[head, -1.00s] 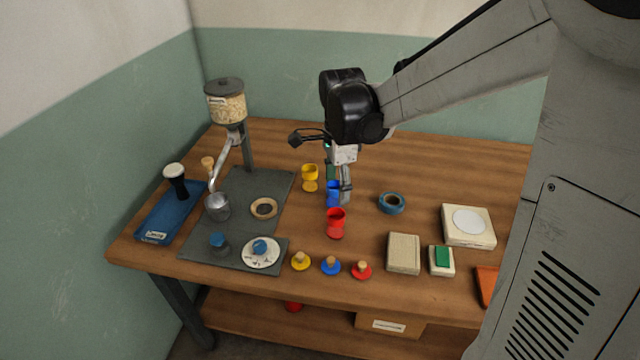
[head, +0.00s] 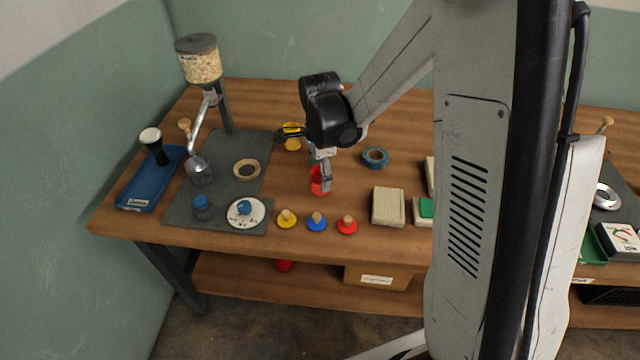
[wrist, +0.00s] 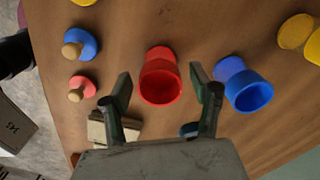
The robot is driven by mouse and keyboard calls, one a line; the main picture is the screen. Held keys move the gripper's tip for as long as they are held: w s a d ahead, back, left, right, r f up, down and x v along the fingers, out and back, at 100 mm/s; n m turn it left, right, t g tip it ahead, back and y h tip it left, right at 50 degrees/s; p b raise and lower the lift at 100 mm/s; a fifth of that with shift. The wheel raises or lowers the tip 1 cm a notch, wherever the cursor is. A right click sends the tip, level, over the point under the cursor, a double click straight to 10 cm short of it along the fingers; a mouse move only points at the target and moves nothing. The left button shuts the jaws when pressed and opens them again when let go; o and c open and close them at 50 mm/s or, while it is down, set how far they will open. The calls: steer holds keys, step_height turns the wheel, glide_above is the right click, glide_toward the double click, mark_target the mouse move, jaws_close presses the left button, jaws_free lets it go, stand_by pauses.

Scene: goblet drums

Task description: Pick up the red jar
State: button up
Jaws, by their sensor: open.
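The red jar (head: 316,186) stands on the wooden table, partly hidden behind my gripper (head: 321,170) in the head view. In the wrist view the red jar (wrist: 160,77) sits between the two spread fingers of my gripper (wrist: 161,88), with a gap on both sides. The fingers are open and hold nothing. The blue jar (wrist: 243,84) stands just right of the right finger in the wrist view; my gripper hides it in the head view.
A yellow jar (head: 292,137) stands behind. Yellow (head: 286,219), blue (head: 316,222) and red (head: 347,225) knobbed lids lie in front. Blue tape (head: 375,158) and a beige block (head: 388,207) are to the right. A grey mat (head: 225,180) with a dispenser (head: 199,62) is left.

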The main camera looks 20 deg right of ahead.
steer(key=shift+f, duration=1.55)
steer(key=c, duration=1.3)
steer(key=shift+o, duration=0.2)
steer(key=shift+r, duration=0.1)
